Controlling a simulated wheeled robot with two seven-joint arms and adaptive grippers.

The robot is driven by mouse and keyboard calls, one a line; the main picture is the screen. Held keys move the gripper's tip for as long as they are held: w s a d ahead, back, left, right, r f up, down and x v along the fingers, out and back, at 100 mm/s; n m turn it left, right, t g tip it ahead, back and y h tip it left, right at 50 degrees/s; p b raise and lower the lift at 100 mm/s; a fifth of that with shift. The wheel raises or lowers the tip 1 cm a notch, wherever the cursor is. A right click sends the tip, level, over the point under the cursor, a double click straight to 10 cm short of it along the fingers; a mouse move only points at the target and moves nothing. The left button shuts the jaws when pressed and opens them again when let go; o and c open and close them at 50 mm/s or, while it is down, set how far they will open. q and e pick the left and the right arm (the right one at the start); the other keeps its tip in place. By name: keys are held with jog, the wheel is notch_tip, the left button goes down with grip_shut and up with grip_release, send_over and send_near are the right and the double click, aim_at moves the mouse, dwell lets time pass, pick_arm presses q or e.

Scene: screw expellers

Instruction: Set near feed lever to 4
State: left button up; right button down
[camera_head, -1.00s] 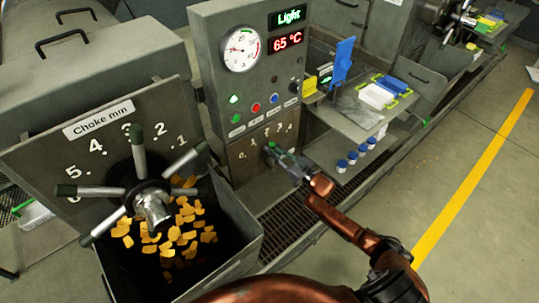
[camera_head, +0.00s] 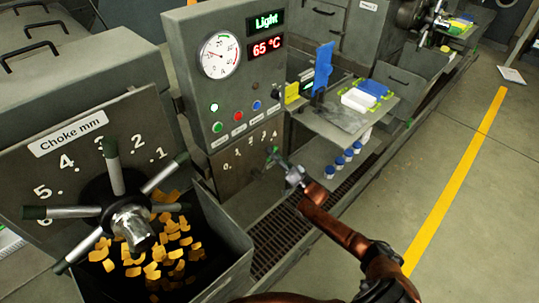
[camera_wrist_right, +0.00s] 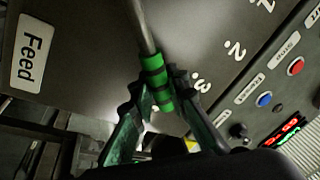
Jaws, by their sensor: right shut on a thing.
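The near feed lever (camera_wrist_right: 143,28) is a metal rod with a green grip (camera_wrist_right: 154,80). My right gripper (camera_wrist_right: 160,95) is shut on that grip in the right wrist view, one finger on each side. The digits 1, 2 and 3 (camera_wrist_right: 200,83) show to the right of the lever there; the lever lies past 3, and the 4 is hidden. In the head view, my right gripper (camera_head: 277,158) is at the right end of the feed scale plate (camera_head: 240,172), just below the 4. The left gripper is not in view.
The control panel (camera_head: 240,85) with gauge and buttons rises above the scale. The choke handwheel (camera_head: 120,210) and a bin of orange flakes (camera_head: 225,265) stand at the near left. A shelf with blue-capped jars (camera_head: 341,161) lies to the right.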

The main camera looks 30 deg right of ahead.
jog(key=shift+d+f+m, duration=0.15)
jog(key=shift+d+m, duration=0.1)
jog(key=shift+m, duration=0.15)
jog(key=c, duration=1.8)
grip_release()
jog(key=shift+d+f, duration=0.1)
jog(key=shift+c, duration=0.2)
jog(key=v, duration=1.2)
